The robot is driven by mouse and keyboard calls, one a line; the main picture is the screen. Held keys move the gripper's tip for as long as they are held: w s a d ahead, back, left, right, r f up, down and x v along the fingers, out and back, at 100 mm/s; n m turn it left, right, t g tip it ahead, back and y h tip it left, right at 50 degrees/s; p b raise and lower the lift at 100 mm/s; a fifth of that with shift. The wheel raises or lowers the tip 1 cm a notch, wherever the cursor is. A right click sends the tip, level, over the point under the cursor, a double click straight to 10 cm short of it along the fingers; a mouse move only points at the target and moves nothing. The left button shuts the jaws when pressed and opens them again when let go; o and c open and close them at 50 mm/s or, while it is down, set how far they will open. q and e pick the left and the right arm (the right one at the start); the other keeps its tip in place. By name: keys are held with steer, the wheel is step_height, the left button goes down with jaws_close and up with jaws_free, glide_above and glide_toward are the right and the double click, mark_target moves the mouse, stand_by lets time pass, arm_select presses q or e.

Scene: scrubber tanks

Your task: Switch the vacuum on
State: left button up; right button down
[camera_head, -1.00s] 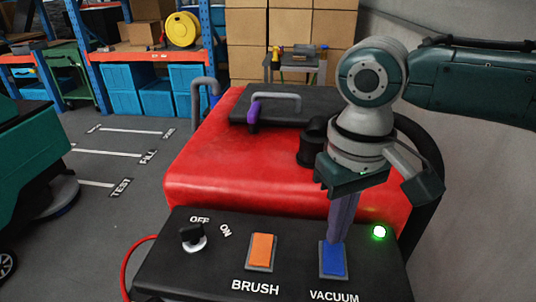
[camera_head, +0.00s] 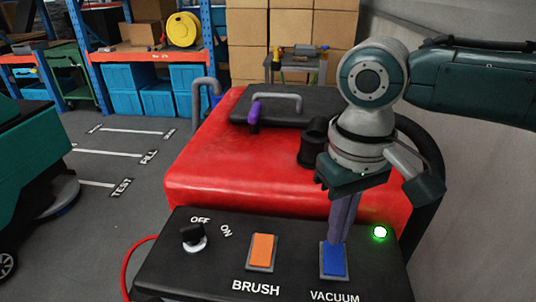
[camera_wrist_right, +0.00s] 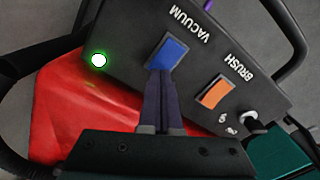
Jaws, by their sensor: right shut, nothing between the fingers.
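The blue vacuum switch (camera_head: 333,265) sits on the black control panel (camera_head: 295,284), above the word VACUUM. It also shows in the right wrist view (camera_wrist_right: 168,51). My right gripper (camera_head: 338,239) is shut and empty, pointing down, with its fingertips at the back edge of the blue switch. In the right wrist view the fingertips (camera_wrist_right: 158,72) meet or overlap the switch's edge; I cannot tell how hard they press. A round light (camera_head: 380,232) to the right of the switch glows green. My left gripper is not in view.
The orange brush switch (camera_head: 262,251) and a black knob (camera_head: 192,236) marked OFF and ON are left of the blue switch. The red tank (camera_head: 240,170) rises behind the panel. A grey wall (camera_head: 480,200) stands on the right. Open floor (camera_head: 110,240) lies to the left.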

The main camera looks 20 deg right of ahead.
mark_target(334, 247)
steer(key=shift+f, duration=0.45)
stand_by(0.3)
steer(key=shift+f+b, duration=0.55)
step_height(334, 247, up, 7)
steer(key=p, duration=0.8)
steer(key=shift+r+p, duration=0.1)
steer(key=shift+p, duration=0.25)
stand_by(0.3)
